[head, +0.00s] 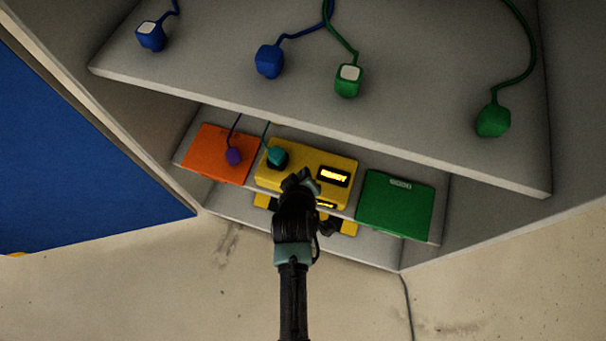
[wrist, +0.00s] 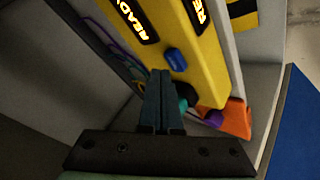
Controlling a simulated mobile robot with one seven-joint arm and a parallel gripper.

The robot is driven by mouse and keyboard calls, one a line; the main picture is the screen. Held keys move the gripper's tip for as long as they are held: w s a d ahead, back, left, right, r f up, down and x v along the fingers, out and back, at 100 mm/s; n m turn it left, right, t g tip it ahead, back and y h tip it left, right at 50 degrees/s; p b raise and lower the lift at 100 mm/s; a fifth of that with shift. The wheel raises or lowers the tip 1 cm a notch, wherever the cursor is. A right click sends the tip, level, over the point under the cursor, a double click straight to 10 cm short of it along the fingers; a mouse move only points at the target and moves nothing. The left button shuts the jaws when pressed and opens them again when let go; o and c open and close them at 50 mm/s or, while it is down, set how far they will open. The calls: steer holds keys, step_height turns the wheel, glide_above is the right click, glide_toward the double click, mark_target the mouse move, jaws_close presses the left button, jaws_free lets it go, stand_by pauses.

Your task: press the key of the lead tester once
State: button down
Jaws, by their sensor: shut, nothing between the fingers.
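The lead tester is a yellow box (head: 337,167) on the lower shelf, with a lit display reading READY (head: 333,176). In the wrist view its yellow body (wrist: 205,75) runs down the middle, with a blue key (wrist: 177,58) on it. A teal plug (head: 277,156) on a teal lead sits at its left end; it is partly hidden behind the fingers in the wrist view (wrist: 182,103). My gripper (head: 303,181) is shut and empty, in front of the tester. In the wrist view the fingertips (wrist: 163,80) appear just below the key; I cannot tell whether they touch anything.
An orange box (head: 208,150) with a purple plug (head: 233,156) is left of the tester, a green box (head: 395,204) right. A blue panel (head: 70,170) stands left.

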steer(key=shift+f, duration=0.35)
steer(key=shift+f+b, duration=0.4)
steer(key=shift+f, duration=0.1)
stand_by(0.7)
steer(key=shift+r+p, duration=0.95)
step_height(320, 180, up, 5)
steer(key=p, duration=0.5)
stand_by(0.7)
